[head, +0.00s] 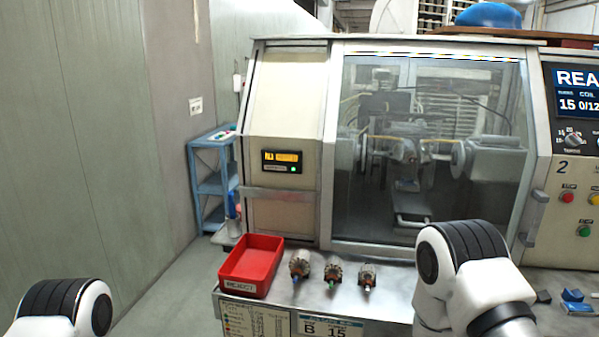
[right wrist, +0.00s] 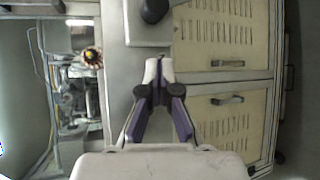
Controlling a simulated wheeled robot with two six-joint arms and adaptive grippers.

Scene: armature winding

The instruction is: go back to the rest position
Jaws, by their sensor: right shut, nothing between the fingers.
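My right gripper (right wrist: 158,68) shows in the right wrist view with its fingers together and nothing between them. In the head view, my right arm stands in front of the machine's ledge at the right, and its gripper is hidden. My left arm shows only as a rounded link at the bottom left corner of the head view; its gripper is out of frame. Three armatures (head: 300,264) (head: 333,269) (head: 367,276) stand in a row on the metal ledge (head: 400,283), apart from my arms.
A red reject bin (head: 250,265) sits at the ledge's left end. The winding machine's glass door (head: 440,125) is behind the ledge, with control buttons (head: 567,197) at right. A blue rack (head: 205,182) stands at left. Blue pieces (head: 577,308) lie right of my arm.

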